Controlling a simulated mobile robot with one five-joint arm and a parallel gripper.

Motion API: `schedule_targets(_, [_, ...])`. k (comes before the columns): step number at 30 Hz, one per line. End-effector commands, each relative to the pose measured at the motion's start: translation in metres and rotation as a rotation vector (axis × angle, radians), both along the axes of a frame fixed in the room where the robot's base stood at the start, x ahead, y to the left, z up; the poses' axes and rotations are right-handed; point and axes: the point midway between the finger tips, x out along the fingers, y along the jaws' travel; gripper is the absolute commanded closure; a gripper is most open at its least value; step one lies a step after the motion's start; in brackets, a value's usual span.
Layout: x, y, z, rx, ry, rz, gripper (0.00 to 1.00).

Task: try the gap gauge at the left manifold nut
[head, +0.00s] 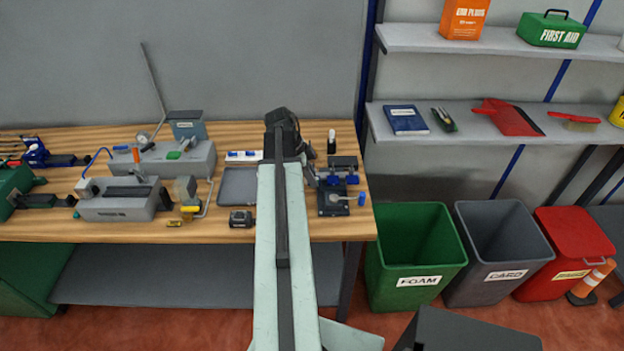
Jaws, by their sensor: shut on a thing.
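A dark fixture (343,163) with blue nut-like parts stands on the bench just right of my arm; it looks like the manifold. Its left blue part (331,181) looks like the left manifold nut. My gripper (311,176) is at the end of my arm, close to the left side of this fixture. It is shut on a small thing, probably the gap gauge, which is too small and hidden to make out. I cannot tell whether that thing touches the nut.
A grey tray (238,186) and a small black box (241,219) lie left of my arm. Grey machines (118,204) fill the bench's left part. A dark plate (334,207) with a round metal part lies at the bench's right front. Bins (413,245) stand right of the bench.

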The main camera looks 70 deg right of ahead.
Motion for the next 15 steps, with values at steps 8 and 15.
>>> schedule_targets(8, [0.000, 0.001, 0.000, -0.001, 0.000, 0.000, 1.00])
schedule_targets(15, [-0.005, 0.014, 0.000, 0.000, 0.000, 0.001, 1.00])
